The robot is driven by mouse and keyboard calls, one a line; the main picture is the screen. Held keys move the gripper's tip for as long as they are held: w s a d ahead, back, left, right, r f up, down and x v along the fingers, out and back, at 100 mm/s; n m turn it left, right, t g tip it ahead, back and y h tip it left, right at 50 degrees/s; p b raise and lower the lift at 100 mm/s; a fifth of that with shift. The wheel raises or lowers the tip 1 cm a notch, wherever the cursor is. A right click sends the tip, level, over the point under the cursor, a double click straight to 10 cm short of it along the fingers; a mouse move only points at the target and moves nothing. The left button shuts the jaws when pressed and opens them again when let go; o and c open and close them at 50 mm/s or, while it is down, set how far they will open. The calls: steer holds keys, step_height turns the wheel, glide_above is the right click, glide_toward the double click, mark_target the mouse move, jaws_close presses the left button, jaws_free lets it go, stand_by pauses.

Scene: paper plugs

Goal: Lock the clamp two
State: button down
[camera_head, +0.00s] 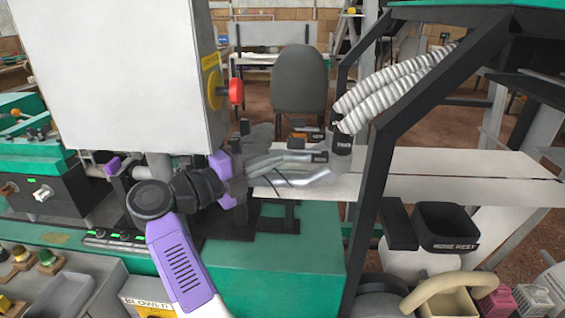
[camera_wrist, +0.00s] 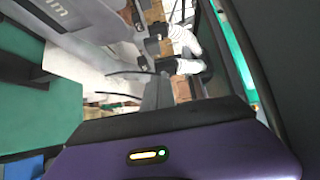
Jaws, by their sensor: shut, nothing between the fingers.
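Metal clamp arms (camera_head: 288,158) lie side by side at the middle of the head view, over the green machine bed. I cannot tell which is clamp two or whether either is locked. My gripper (camera_head: 240,182) is just left of the clamp arms, at the end of my purple and white arm. It is shut and empty, and part of it is hidden among dark metal parts. In the wrist view, black clamp-like fittings (camera_wrist: 152,46) and thin dark rods show beyond my purple wrist. I cannot tell whether my gripper touches a clamp.
A white cabinet with a red switch (camera_head: 236,91) hangs close above my arm. A black frame post (camera_head: 372,200) and ribbed white hoses (camera_head: 395,88) stand to the right. A black bin (camera_head: 444,226) and a pale table (camera_head: 460,170) lie beyond the post.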

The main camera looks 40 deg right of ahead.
steer(key=w+a+b, duration=0.1)
steer(key=w+a, duration=0.2)
steer(key=a, duration=0.2)
steer(key=shift+a, duration=0.35)
steer(key=shift+f, duration=0.1)
steer(key=s+d+f+n+t+h+p, duration=0.2)
steer(key=s+d+f+n+t+h, duration=0.35)
steer(key=s+n+t, duration=0.7)
steer(key=s+a+f+n+y, duration=0.3)
steer(key=s+n+y, duration=0.4)
steer(key=s, duration=0.4)
steer(key=s+a+f+n+t+y+p, duration=0.1)
steer(key=s+a+f+n+y, duration=0.3)
steer(key=s+n+y, duration=0.4)
steer(key=s+a+f+n+t+y+p, duration=0.1)
steer(key=s+a+f+n+y, duration=0.3)
steer(key=s+n+y, duration=0.4)
steer(key=s, duration=0.5)
steer(key=shift+s+a+f, duration=0.15)
steer(key=shift+s+f, duration=0.05)
steer(key=shift+s, duration=0.2)
